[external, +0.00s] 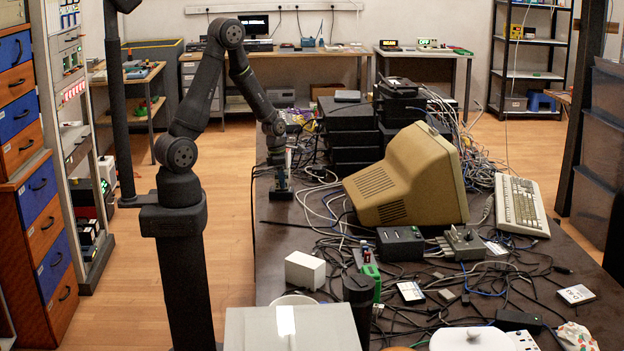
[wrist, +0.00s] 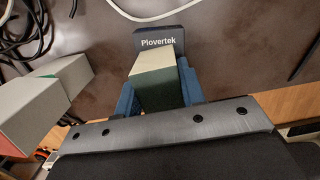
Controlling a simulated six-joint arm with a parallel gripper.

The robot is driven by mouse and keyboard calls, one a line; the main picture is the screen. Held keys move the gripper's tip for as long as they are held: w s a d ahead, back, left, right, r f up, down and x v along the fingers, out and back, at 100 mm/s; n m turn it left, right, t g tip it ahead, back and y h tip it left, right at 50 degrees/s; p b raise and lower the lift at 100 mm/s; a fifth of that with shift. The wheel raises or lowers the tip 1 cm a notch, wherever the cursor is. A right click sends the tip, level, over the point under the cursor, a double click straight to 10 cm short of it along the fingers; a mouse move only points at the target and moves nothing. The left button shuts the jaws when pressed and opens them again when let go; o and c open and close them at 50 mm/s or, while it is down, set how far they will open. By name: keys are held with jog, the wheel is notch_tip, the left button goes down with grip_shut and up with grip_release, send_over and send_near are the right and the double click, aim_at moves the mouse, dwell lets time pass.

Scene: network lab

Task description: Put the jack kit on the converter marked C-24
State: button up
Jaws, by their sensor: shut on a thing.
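My gripper (wrist: 158,88) has blue fingers, shut on a small box (wrist: 155,88) with a cream top and a green side, which I take for the jack kit. In the external view my gripper (external: 279,182) points down low over the table's back left part, where the held box is too small to make out. I can read no C-24 mark in either view, so I cannot tell which thing is that converter.
In the wrist view, a cream-and-green box (wrist: 62,78) and a grey-and-red box (wrist: 28,112) stand at left. Dark cables (wrist: 25,35) lie beyond. A beige monitor (external: 405,180), white box (external: 305,270) and black box (external: 400,243) stand on the cable-strewn table.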

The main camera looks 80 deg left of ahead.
jog(key=o, duration=1)
jog(key=shift+o, duration=0.2)
notch_tip(320, 180, up, 12)
jog(key=s, duration=0.1)
jog(key=shift+s, duration=0.25)
jog(key=f, duration=0.4)
jog(key=w+f, duration=0.1)
jog(key=f, duration=0.7)
jog(key=shift+w, duration=0.25)
jog(key=shift+r, duration=0.1)
jog(key=shift+r, duration=0.1)
